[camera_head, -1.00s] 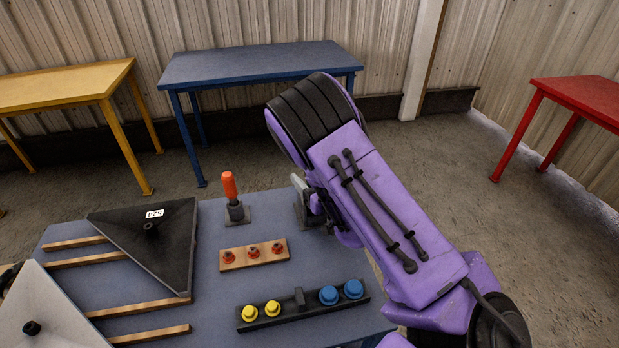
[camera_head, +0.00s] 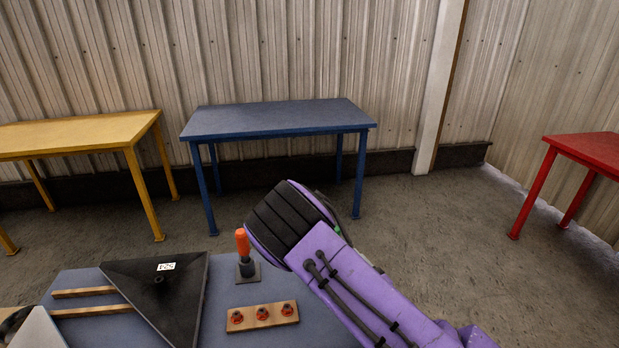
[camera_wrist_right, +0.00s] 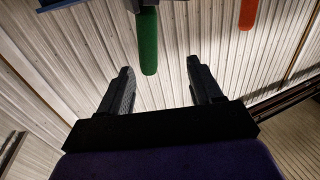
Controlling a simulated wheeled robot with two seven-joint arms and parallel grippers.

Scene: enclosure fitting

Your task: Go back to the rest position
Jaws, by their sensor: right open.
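My right arm (camera_head: 345,285) reaches in from the lower right over the blue work table (camera_head: 225,325). Its gripper is hidden behind the arm in the head view. In the right wrist view my right gripper (camera_wrist_right: 161,82) is open, with nothing between its fingers. A green handle (camera_wrist_right: 148,40) hangs into that view ahead of the fingers, apart from them. An orange handle (camera_wrist_right: 248,14) shows farther right. The orange-handled tool (camera_head: 243,245) stands upright in its holder in the head view, just left of my arm. My left gripper's fingers do not show.
A black panel (camera_head: 185,290) and wooden strips (camera_head: 85,291) lie on the table's left. A wooden block (camera_head: 262,316) with red-orange parts lies near the front. A yellow table (camera_head: 80,135), another blue table (camera_head: 275,118) and a red table (camera_head: 590,146) stand behind, with open floor between.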

